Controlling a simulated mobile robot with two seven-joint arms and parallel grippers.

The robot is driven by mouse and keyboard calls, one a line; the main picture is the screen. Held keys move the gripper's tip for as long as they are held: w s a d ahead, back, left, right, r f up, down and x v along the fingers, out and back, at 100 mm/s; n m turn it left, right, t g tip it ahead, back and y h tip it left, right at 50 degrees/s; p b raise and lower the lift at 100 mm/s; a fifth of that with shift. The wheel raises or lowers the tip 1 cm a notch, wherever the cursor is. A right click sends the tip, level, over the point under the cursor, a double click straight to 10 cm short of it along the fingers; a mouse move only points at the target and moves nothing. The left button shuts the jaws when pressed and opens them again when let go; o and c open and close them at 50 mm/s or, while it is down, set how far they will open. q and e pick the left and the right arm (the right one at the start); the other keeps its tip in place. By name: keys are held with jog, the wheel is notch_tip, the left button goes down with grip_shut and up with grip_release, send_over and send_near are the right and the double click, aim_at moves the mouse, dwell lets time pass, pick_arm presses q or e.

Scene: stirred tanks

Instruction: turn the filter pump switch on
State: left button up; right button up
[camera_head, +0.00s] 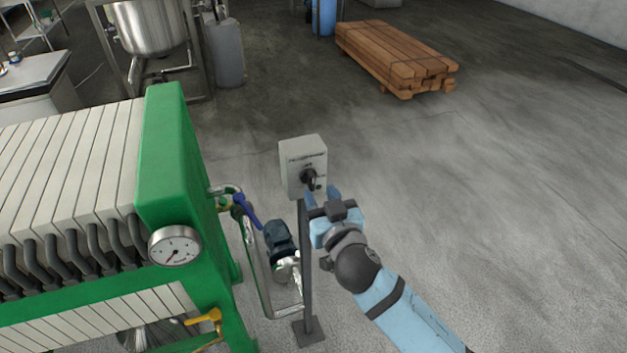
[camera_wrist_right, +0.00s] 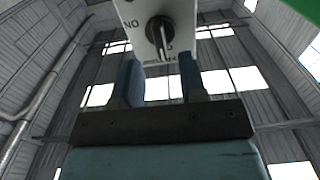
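The filter pump switch is a light grey box (camera_head: 303,160) on a dark post, with a black rotary knob (camera_head: 309,178) on its front face. In the right wrist view the knob (camera_wrist_right: 160,32) shows at the top, with the letters "NO" beside it. My right gripper (camera_head: 322,195) is just in front of and below the knob. Its two blue fingers stand apart in the right wrist view (camera_wrist_right: 160,82), with nothing between them at their tips that I can see touching. The knob lies beyond the gap between the fingers. My left gripper is not in view.
A green filter press (camera_head: 165,150) with a gauge (camera_head: 175,245) stands to the left. A pump (camera_head: 279,241) and pipes with a blue-handled valve (camera_head: 246,210) sit close left of the post. Stacked timber (camera_head: 395,55) lies behind. The floor to the right is clear.

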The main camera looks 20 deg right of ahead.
aim_at(313, 184)
jog(key=shift+w+a, duration=0.1)
jog(key=shift+w, duration=2.2)
grip_shut()
